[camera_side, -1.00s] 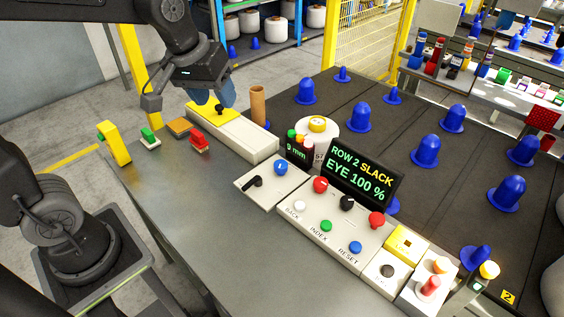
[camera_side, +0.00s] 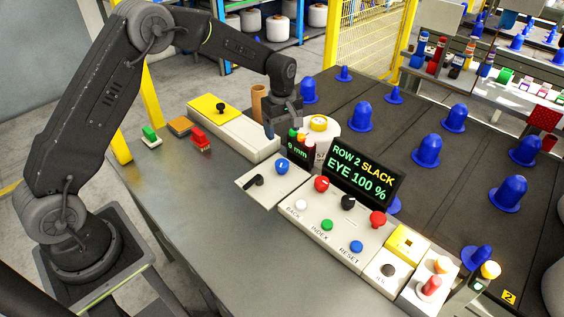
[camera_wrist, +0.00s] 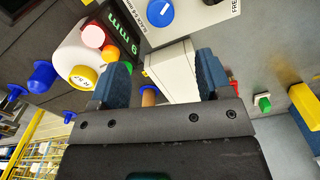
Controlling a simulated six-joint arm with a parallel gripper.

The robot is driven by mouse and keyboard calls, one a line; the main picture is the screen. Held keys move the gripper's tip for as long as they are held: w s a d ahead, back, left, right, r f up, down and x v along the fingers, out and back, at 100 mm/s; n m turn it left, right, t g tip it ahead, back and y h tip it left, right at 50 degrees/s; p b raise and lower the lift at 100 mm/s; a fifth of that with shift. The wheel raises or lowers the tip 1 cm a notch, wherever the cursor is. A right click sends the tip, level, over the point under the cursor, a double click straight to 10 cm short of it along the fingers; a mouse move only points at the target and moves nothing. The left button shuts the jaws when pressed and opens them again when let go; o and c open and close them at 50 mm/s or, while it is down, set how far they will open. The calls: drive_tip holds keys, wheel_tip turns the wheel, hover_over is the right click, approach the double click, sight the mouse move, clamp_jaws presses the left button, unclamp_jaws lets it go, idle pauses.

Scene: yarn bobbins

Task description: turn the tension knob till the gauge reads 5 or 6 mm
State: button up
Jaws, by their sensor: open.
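The blue tension knob (camera_side: 281,166) with a white pointer mark sits on a pale panel beside a black lever. It also shows at the top of the wrist view (camera_wrist: 160,12). The gauge (camera_side: 297,150) is a small dark display reading 9 mm in green, behind the knob. In the wrist view the gauge (camera_wrist: 122,34) appears turned over. My gripper (camera_side: 270,130) is above and behind the knob, next to the gauge, apart from the knob. In the wrist view its blue fingers (camera_wrist: 162,78) are spread, with nothing held between them.
A display (camera_side: 361,172) reads ROW 2 SLACK, EYE 100 %. A button panel (camera_side: 318,238) lies front right. A brown tube (camera_side: 258,101) and a yellow-topped box (camera_side: 214,107) stand left of the gripper. Blue cones (camera_side: 427,150) cover the dark table at right.

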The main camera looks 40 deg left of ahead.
sight(282, 163)
wheel_tip(282, 163, down, 13)
drive_tip(key=shift+r, duration=0.1)
idle(0.3)
drive_tip(key=shift+c, duration=0.5)
drive_tip(key=c, duration=0.8)
drive_tip(key=shift+c, duration=0.2)
